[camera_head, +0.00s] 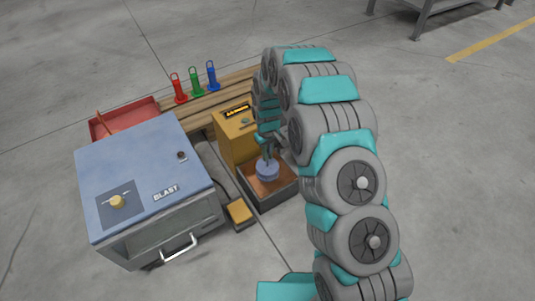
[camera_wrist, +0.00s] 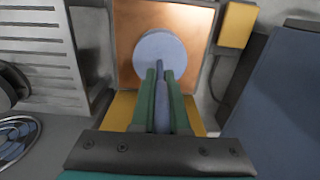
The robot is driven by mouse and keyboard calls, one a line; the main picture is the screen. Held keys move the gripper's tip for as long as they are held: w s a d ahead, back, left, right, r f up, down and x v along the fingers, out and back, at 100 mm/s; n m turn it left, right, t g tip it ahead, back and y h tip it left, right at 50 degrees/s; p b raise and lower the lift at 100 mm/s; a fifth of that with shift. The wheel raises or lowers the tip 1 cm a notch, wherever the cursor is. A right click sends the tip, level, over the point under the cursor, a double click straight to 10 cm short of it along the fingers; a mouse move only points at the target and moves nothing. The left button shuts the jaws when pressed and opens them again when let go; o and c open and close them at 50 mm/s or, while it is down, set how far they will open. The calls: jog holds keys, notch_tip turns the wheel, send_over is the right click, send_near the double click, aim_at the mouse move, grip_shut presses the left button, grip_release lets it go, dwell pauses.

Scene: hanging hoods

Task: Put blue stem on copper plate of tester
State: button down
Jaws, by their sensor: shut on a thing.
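The blue stem is a pale blue disc with a thin upright stalk, seen in the head view (camera_head: 267,172) and the wrist view (camera_wrist: 154,48). My gripper (camera_head: 266,150) is shut on the stalk; its two green fingers (camera_wrist: 160,78) close on it from both sides in the wrist view. The disc is over the copper plate (camera_head: 286,183), well inside its edges; the plate fills the area behind the disc in the wrist view (camera_wrist: 199,30). The disc looks upright and on or very near the plate; I cannot tell if they touch. The yellow tester body (camera_head: 232,140) stands behind the plate.
A blue cabinet marked BLAST (camera_head: 145,175) stands left of the tester. A yellow pedal-like block (camera_head: 240,212) lies between them. A red tray (camera_head: 125,122) and wooden boards with red, green (camera_head: 196,83) and blue tagged pieces are behind.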

jog(key=c, duration=0.9)
grip_release()
notch_tip(320, 180, up, 11)
jog(key=shift+r, duration=0.15)
jog(key=shift+s+d+r, duration=0.1)
jog(key=shift+r, duration=0.45)
jog(key=s+d+r+m, duration=0.3)
jog(key=s+d+r, duration=0.7)
jog(key=s+r, duration=0.5)
jog(key=s+d+r+m, duration=0.1)
jog(key=s+d, duration=0.1)
jog(key=s, duration=0.6)
jog(key=s+d+r+m+g, duration=0.1)
jog(key=s+d, duration=0.2)
jog(key=s, duration=0.6)
jog(key=s+d+r+m, duration=0.1)
jog(key=s+d, duration=0.1)
jog(key=s, duration=0.7)
jog(key=shift+d+r+m+g, duration=0.1)
jog(key=shift+d+m+g, duration=0.05)
jog(key=shift+m+g, duration=0.25)
